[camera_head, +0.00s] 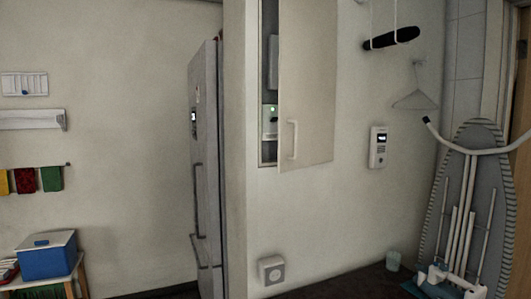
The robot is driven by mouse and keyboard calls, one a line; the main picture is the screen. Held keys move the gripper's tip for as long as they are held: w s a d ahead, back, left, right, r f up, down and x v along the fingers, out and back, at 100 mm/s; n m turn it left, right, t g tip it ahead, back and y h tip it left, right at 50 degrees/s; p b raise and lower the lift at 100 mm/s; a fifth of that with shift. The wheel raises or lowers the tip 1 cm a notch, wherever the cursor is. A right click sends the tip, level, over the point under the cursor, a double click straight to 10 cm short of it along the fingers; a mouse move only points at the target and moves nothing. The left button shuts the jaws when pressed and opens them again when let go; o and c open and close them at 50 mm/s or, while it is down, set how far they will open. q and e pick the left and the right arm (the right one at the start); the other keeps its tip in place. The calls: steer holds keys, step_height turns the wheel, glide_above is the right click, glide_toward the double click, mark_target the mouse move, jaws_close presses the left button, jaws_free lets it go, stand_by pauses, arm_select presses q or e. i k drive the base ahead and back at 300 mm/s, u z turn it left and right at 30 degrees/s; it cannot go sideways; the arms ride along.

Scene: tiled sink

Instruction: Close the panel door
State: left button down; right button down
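The panel door (308,85) is a pale beige flat door with a white handle (292,139) near its lower left. It stands partly open in front of a recess in the wall. A narrow strip of the panel's inside (269,90) shows to the left of the door, with a light grey device (269,121) that has a small green light. The top of the door is cut off by the frame. Neither of my grippers shows in the head view.
A tall grey fridge (205,170) stands left of the wall corner. A white keypad (378,147) hangs right of the door. An ironing board (465,210) leans at the right. A blue box (47,258) is at lower left. The wall below the door is clear down to a small white box (271,271).

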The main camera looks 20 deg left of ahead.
mark_target(308, 38)
steer(key=u, duration=1.3)
steer(key=i, duration=0.85)
steer(key=z, duration=2)
